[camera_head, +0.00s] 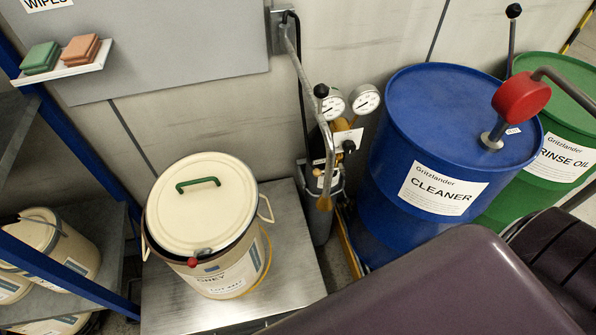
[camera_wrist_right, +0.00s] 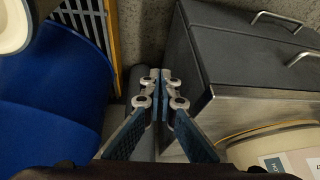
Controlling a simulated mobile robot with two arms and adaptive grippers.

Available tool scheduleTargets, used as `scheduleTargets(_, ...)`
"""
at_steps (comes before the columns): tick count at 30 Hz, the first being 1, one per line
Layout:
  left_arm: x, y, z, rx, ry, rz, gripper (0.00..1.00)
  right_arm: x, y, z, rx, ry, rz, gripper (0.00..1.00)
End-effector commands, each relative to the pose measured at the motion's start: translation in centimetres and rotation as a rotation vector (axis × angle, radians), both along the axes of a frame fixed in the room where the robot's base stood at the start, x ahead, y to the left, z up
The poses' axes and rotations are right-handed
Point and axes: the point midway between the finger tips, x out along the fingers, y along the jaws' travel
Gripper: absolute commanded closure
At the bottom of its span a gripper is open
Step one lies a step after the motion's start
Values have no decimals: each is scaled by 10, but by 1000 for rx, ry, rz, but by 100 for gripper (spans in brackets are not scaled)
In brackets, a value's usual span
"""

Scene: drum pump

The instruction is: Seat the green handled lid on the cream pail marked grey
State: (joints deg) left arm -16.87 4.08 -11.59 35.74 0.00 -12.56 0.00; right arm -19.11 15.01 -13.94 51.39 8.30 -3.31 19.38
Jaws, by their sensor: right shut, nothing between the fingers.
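The cream pail (camera_head: 222,279), with a label that reads grey, stands upright on a metal platform. The cream lid (camera_head: 205,225) with its green handle (camera_head: 198,184) lies over the pail's mouth. A dark band shows under the lid along the pail's front and right rim, so I cannot tell whether it sits fully down. A red knob (camera_head: 192,262) shows at the pail's front rim. My right gripper (camera_wrist_right: 160,75) is shut and empty in the right wrist view, beside a dark grey cabinet and away from the lid. My left gripper is not in view.
The metal platform (camera_head: 165,300) has bare room around the pail. A blue cleaner drum (camera_head: 425,110) and a green rinse oil drum (camera_head: 565,140) stand right. Gauges (camera_head: 365,98) and a bent metal lever (camera_head: 305,85) rise behind the platform. Shelves with cream pails (camera_head: 75,255) stand left.

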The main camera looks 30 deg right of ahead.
Motion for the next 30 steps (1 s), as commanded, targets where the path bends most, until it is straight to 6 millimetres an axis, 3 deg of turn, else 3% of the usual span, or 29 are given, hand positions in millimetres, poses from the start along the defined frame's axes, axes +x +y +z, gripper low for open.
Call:
scheduleTargets(1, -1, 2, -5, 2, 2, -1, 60, 19, -7, 8, 22, -49, -28, 100)
scheduleTargets(8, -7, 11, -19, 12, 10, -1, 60, 101, -22, 69, 198, -278, -173, 100)
scheduleTargets(11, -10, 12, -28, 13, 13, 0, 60, 140, -22, 110, 330, -390, -232, 100)
scheduleTargets(16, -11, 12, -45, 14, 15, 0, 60, 196, 3, 209, 686, -556, -316, 100)
scheduleTargets(21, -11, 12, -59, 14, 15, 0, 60, 214, 43, 307, 1086, -589, -362, 100)
scheduleTargets(24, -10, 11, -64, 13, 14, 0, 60, 214, 62, 348, 1262, -565, -377, 100)
scheduleTargets(27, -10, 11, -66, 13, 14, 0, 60, 211, 73, 372, 1371, -538, -388, 100)
scheduleTargets(30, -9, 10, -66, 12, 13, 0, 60, 211, 78, 383, 1421, -522, -395, 100)
